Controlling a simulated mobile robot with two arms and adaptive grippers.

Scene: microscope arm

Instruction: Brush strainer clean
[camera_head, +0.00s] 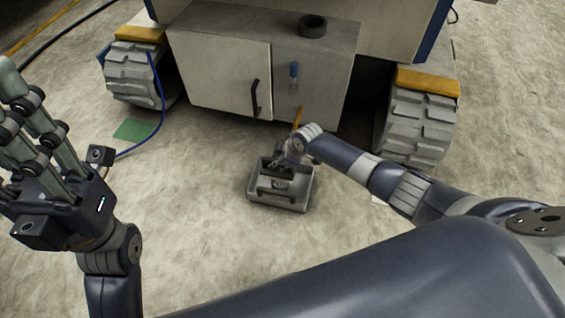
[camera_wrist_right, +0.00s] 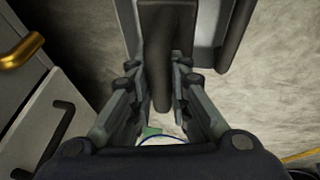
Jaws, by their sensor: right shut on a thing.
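My right gripper (camera_head: 287,160) is low over a grey tray (camera_head: 301,203) on the ground. In the right wrist view the right gripper (camera_wrist_right: 160,95) is shut on a dark handle-like thing (camera_wrist_right: 165,45), wide above and narrowing to a rounded end between the fingers. I cannot tell whether this is the brush or part of the strainer. A small pale item (camera_head: 280,184) shows inside the tray, too small to name. My left gripper (camera_head: 22,82) is raised at the left, empty, with its fingers apart.
A grey cabinet (camera_head: 215,75) with a dark door handle (camera_head: 254,97) stands on a wheeled vehicle behind the tray. A green mat (camera_head: 134,129) and blue hose (camera_head: 158,100) lie left. Open ground surrounds the tray's front.

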